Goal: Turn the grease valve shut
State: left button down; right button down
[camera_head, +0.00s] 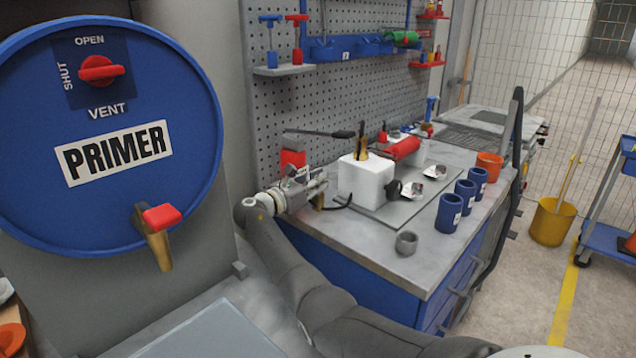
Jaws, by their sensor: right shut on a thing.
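My right gripper (318,184) reaches in over the near left edge of the workbench. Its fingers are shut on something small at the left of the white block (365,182). A small brass-coloured part (318,201) shows just below the fingertips, and a black curved piece lies beside it. The fingers hide most of what they hold, so I cannot tell whether it is the grease valve or how it is turned. A red post (292,158) with a long black lever (322,132) stands behind the gripper. My left gripper is not in view.
A blue PRIMER drum (110,190) with a red vent knob (101,70) and a red-handled brass tap (157,235) stands at the left. A pegboard (330,90) rises behind.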

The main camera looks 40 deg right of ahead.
jog(key=shift+f, duration=0.1)
jog(key=c, duration=1.5)
grip_release()
